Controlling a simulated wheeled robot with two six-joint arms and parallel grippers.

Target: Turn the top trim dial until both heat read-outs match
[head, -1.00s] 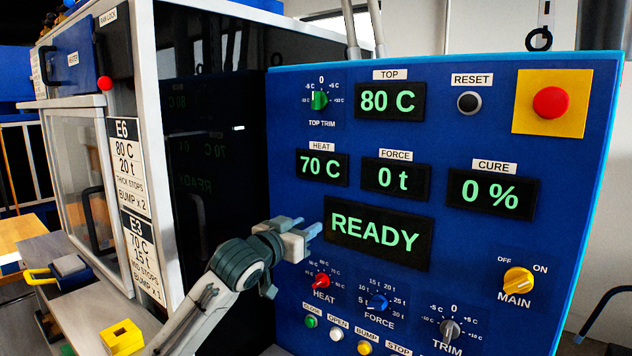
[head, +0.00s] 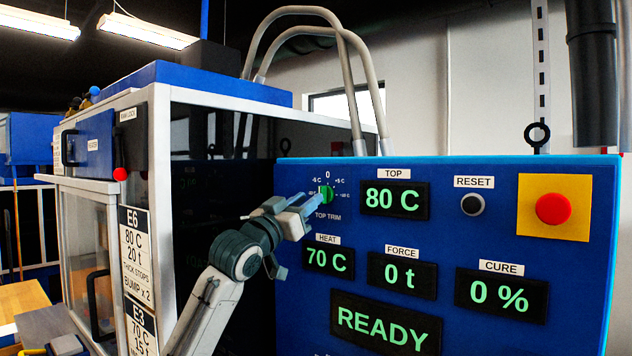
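The green top trim dial (head: 327,193) is at the upper left of the blue control panel, partly hidden by my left gripper; its exact setting is hard to read. The top read-out (head: 395,200) shows 80 C. The heat read-out (head: 328,259) shows 70 C, so the two differ. My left gripper (head: 309,201) is just left of the dial, its blue fingertips a little apart. It looks open, and I cannot tell whether a fingertip touches the dial. My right gripper is not in view.
The panel also carries a reset button (head: 472,204), a red stop button (head: 553,209), a force read-out (head: 402,276) at 0 t, a cure read-out (head: 501,294) at 0 % and a READY display (head: 386,325). The press cabinet (head: 160,110) stands left of the panel.

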